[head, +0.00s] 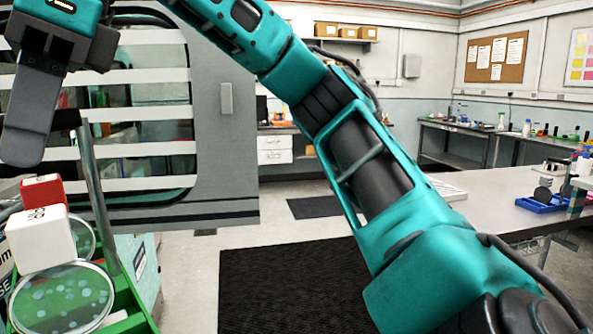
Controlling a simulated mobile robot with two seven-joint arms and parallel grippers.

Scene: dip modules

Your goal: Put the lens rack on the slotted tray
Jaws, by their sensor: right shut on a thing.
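My right gripper (38,135) hangs at the upper left, with its fingers pointing down. It is shut on the dark top bar of a green lens rack (128,290), whose metal post (97,190) runs down from the bar. Round clear discs (62,298) stand in the rack; its left and lower parts are cut off by the picture edge. A pale slotted tray (450,191) lies on the grey table at the right, well away from the rack and partly hidden behind my right arm. My left gripper is out of view.
A white block (40,238) and a red block (45,190) show beside the rack. A blue tray (541,204) with small items stands farther right on the table (500,210). A grey cabinet (228,150) with a barred window is behind the gripper. Black mats lie on the floor.

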